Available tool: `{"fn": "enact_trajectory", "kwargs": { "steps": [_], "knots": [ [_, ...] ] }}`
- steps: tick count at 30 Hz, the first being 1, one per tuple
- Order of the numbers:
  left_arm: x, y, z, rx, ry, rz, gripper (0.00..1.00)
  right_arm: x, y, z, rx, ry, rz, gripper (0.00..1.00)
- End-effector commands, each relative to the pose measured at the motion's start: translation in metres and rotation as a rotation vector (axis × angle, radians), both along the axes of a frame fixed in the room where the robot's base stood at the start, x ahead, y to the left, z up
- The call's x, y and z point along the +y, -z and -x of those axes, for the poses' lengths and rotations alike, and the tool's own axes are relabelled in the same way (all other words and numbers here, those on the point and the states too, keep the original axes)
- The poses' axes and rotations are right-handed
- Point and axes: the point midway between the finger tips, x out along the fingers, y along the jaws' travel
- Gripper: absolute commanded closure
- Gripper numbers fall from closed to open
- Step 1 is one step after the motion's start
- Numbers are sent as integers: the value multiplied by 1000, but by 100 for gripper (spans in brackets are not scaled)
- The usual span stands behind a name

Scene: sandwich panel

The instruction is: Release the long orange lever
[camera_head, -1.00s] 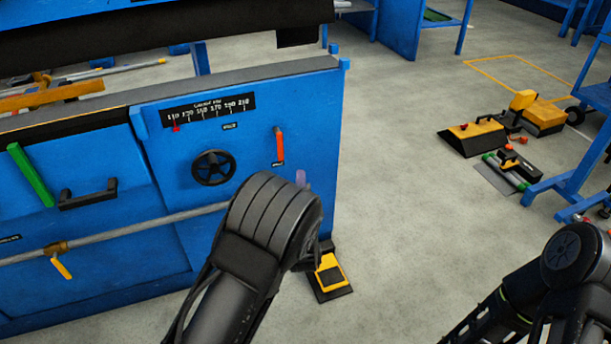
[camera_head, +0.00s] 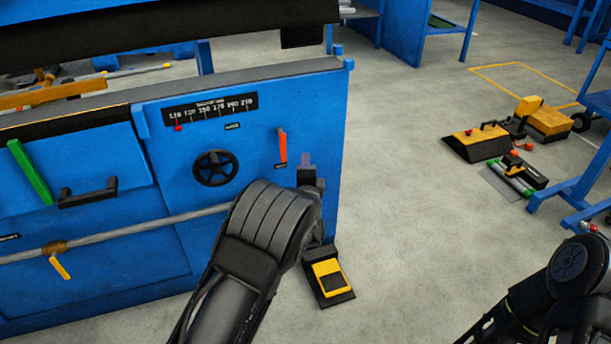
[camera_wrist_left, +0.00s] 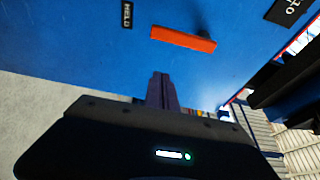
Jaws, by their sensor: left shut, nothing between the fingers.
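The long orange lever (camera_head: 282,146) hangs nearly upright on the blue panel, right of the black handwheel. In the left wrist view the lever (camera_wrist_left: 183,39) lies across the upper middle, with a dark label reading "HELD" (camera_wrist_left: 127,14) beside its left end. My left gripper (camera_head: 306,160) is just right of the lever's lower end, its fingers shut and empty. In the left wrist view the shut fingers (camera_wrist_left: 161,88) point at the panel below the lever, with a visible gap between. My left forearm hides part of the panel's lower right. My right gripper is out of view.
The handwheel (camera_head: 214,168) and a scale with a red pointer (camera_head: 210,108) are on the same panel. A green lever (camera_head: 30,172) and a yellow valve handle (camera_head: 60,266) are farther left. A yellow-black pedal (camera_head: 329,279) stands on the floor. Open floor lies right of the panel.

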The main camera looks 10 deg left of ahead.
Motion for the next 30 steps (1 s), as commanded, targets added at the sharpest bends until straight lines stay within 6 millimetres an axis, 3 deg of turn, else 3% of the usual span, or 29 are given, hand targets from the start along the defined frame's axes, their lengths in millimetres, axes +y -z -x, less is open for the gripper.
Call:
{"fn": "enact_trajectory", "kwargs": {
  "steps": [5,13,30],
  "knots": [
    [9,3,-36,-3,-1,0,100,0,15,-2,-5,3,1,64],
    [39,1,-13,1,-1,-1,100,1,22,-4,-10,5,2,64],
    [42,0,-10,6,0,-9,100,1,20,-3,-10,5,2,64]
  ]
}}
